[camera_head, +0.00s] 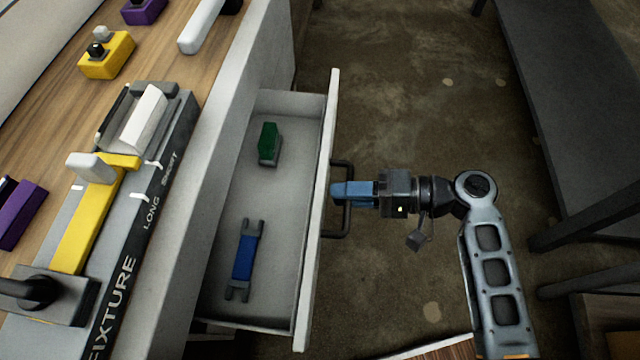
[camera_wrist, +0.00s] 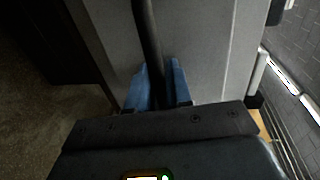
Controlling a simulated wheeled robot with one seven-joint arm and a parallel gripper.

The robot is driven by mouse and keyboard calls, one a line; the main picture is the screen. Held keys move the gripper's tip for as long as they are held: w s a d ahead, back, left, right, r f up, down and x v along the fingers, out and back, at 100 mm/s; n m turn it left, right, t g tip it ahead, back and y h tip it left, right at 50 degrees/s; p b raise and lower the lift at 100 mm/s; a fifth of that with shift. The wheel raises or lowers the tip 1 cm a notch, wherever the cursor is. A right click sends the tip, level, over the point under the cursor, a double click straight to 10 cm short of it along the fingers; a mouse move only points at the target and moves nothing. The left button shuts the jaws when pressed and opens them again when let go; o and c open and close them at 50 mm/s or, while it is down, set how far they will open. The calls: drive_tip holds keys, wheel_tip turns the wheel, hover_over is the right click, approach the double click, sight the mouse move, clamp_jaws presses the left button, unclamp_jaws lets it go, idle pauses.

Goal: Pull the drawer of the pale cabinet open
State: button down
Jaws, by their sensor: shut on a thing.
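The pale cabinet (camera_head: 178,262) has its drawer (camera_head: 272,198) pulled well out, so its inside shows in the head view. A dark bar handle (camera_head: 340,232) is on the drawer's front panel (camera_head: 325,190). My gripper (camera_head: 340,194) comes from the right, with its blue fingers shut on the handle. In the wrist view the dark handle (camera_wrist: 146,38) runs between the blue fingers (camera_wrist: 157,88), in front of the pale panel. A green block (camera_head: 268,140) on a grey base and a blue piece (camera_head: 243,256) with grey ends lie in the drawer.
The wooden top (camera_head: 140,50) carries a grey fixture (camera_head: 150,180), yellow blocks, purple blocks and a white-handled item. A dark bench (camera_head: 570,100) stands at the right. Bare floor (camera_head: 410,110) lies between the drawer and the bench.

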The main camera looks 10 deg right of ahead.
drive_tip(key=shift+f+v, duration=0.15)
drive_tip(key=shift+v, duration=0.55)
drive_tip(key=shift+f+v, duration=0.15)
drive_tip(key=shift+v, duration=0.55)
drive_tip(key=shift+s, duration=0.1)
drive_tip(key=c, duration=1.2)
unclamp_jaws()
drive_tip(key=shift+p+v, duration=0.35)
drive_tip(key=shift+v, duration=3.6)
drive_tip(key=shift+f, duration=0.1)
